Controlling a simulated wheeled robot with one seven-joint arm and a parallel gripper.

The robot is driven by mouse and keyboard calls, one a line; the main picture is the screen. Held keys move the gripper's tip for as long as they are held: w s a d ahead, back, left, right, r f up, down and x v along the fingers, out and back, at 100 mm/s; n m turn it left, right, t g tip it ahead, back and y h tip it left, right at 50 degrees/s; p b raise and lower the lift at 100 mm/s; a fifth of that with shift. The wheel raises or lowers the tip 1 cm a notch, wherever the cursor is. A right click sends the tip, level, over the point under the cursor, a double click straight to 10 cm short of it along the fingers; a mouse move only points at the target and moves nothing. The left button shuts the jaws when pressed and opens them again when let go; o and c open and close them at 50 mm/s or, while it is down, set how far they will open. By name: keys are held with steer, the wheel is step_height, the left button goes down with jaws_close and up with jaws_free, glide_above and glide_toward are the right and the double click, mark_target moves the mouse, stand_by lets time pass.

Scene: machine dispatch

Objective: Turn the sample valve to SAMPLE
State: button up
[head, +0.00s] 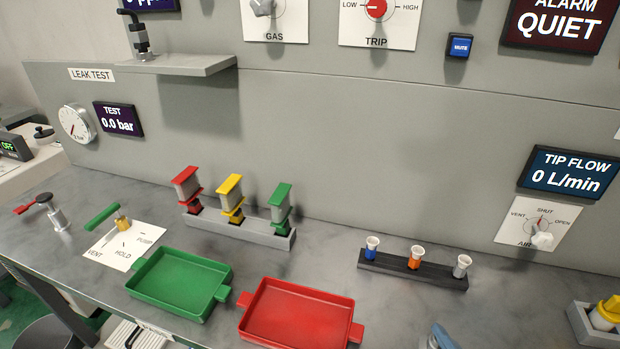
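No label reading SAMPLE shows in the head view, so I cannot tell which valve is the sample valve. A valve with a black lever (134,18) and a grey body stands on the wall shelf at the upper left. A valve with a red handle (24,208) stands on the bench at the far left. A green lever (102,216) with a brass body sits on a white plate (125,256) marked VENT, HOLD and PUMP, pointing toward the left. My gripper is not in view.
A green tray (180,308) and a red tray (257,323) lie at the bench front. Behind stand a grey rack (270,241) of coloured parts and a black rack (415,274) of small cups. An AIR knob (542,240) is on the right wall. A blue object (441,336) is cut off below.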

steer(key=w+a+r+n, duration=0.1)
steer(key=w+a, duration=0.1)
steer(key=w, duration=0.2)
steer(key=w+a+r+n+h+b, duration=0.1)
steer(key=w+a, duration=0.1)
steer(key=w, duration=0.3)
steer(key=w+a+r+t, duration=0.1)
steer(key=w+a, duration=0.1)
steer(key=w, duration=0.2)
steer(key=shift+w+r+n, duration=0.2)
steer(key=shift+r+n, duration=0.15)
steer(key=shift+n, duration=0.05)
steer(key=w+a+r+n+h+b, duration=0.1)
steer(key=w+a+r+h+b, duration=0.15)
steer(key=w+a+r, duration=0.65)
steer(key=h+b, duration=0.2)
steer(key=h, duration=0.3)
glide_toward(260, 6)
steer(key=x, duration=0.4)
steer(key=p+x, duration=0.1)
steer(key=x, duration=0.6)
steer(key=shift+p, duration=0.35)
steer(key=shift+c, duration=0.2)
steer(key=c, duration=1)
